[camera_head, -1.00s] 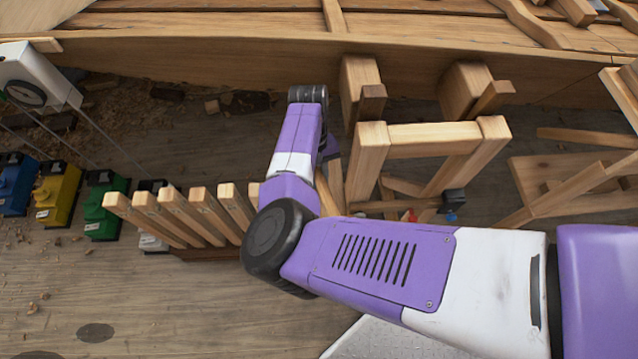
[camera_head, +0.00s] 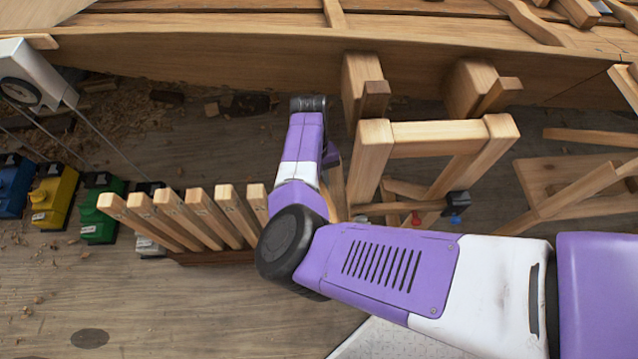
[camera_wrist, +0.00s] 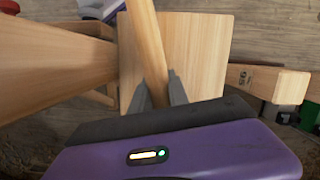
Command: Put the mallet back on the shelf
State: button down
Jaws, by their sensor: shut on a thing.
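In the wrist view my gripper (camera_wrist: 158,92) is shut on a round wooden rod, which looks like the mallet's handle (camera_wrist: 148,45). The rod runs from between the fingers up past the top edge. No mallet head shows, so it is hidden or out of frame. Beneath the rod is a flat pale wooden board (camera_wrist: 200,50); I cannot tell whether it is the shelf or whether the rod touches it. In the head view my arm hides the fingers, low beside the timber frame.
A wooden trestle frame (camera_head: 437,139) stands right of my arm. A rack of upright slats (camera_head: 183,218) stands left of my elbow. Blue, yellow and green boxes (camera_head: 103,210) sit further left. The hull's plank (camera_head: 220,60) spans the back. Floor at the front left is clear.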

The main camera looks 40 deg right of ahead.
jog(key=shift+f, duration=0.45)
dwell(0.4)
jog(key=c, duration=1.2)
grip_release()
jog(key=v, duration=0.7)
jog(key=shift+w+r, duration=0.1)
jog(key=shift+r, duration=0.25)
